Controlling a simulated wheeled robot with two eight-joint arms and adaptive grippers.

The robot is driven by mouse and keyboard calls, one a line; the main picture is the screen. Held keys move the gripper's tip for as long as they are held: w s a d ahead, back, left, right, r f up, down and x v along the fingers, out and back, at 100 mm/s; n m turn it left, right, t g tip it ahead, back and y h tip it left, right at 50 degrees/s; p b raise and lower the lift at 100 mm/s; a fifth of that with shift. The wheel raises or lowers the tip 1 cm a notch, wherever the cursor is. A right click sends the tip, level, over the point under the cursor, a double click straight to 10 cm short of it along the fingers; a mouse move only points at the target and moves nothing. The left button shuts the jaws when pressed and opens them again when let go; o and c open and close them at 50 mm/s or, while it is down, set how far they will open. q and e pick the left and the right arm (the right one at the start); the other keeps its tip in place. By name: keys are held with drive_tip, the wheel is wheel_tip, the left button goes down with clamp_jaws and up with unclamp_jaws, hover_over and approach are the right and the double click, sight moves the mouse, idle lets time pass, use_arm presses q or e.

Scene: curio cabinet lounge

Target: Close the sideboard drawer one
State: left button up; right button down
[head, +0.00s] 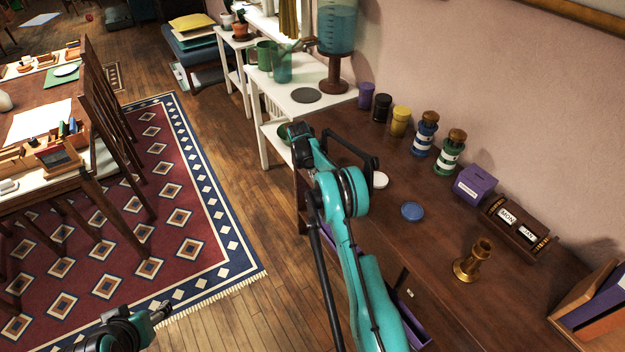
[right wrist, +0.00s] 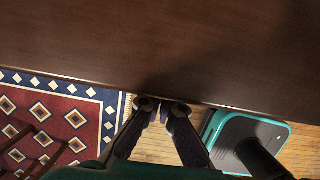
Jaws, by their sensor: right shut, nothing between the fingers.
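The dark brown sideboard (head: 445,218) runs along the wall at the right in the head view. A purple-edged part (head: 416,328) shows low at its front edge, beside my right arm. It looks like an open drawer, but my arm hides most of it, and I cannot tell which drawer it is. In the right wrist view my right gripper (right wrist: 160,106) is shut and empty, its fingertips at the edge of a broad brown sideboard surface (right wrist: 150,50). I cannot tell whether they touch it. My left gripper (head: 162,311) is low at the left, over the floor, away from the sideboard.
On the sideboard stand several jars (head: 425,135), a purple box (head: 474,185), a calendar block (head: 515,228), a brass candlestick (head: 473,262) and a blue disc (head: 412,211). A white side table (head: 325,102) adjoins its far end. Wooden floor (head: 235,310) and a rug (head: 190,215) lie left.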

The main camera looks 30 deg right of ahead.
drive_tip(key=shift+d, duration=0.3)
drive_tip(key=a+r+p, duration=0.3)
drive_tip(key=a+r, duration=0.4)
drive_tip(key=r, duration=0.3)
drive_tip(key=shift+s, duration=0.25)
drive_tip(key=s+a+r+m+t, duration=0.1)
drive_tip(key=s+a+r+m, duration=0.2)
drive_tip(key=s+r, duration=0.25)
drive_tip(key=s+a+r+m+t+y, duration=0.1)
drive_tip(key=s+a+r+m, duration=0.2)
drive_tip(key=r, duration=0.4)
drive_tip(key=s+a+r+m+t, duration=0.1)
drive_tip(key=s+a+r+m, duration=0.1)
drive_tip(key=s+r, duration=0.45)
drive_tip(key=s+a+m+t, duration=0.1)
drive_tip(key=s+a+m, duration=0.1)
drive_tip(key=s, duration=0.5)
drive_tip(key=s+a+f+m+t+y, duration=0.1)
drive_tip(key=s+a+m, duration=0.1)
drive_tip(key=s+m, duration=0.3)
drive_tip(key=s+a+f+m+t, duration=0.1)
drive_tip(key=s+m, duration=0.3)
drive_tip(key=s, duration=0.7)
drive_tip(key=shift+s+a+f+t+y, duration=0.2)
drive_tip(key=shift+a+t+y, duration=0.25)
drive_tip(key=shift+a, duration=0.4)
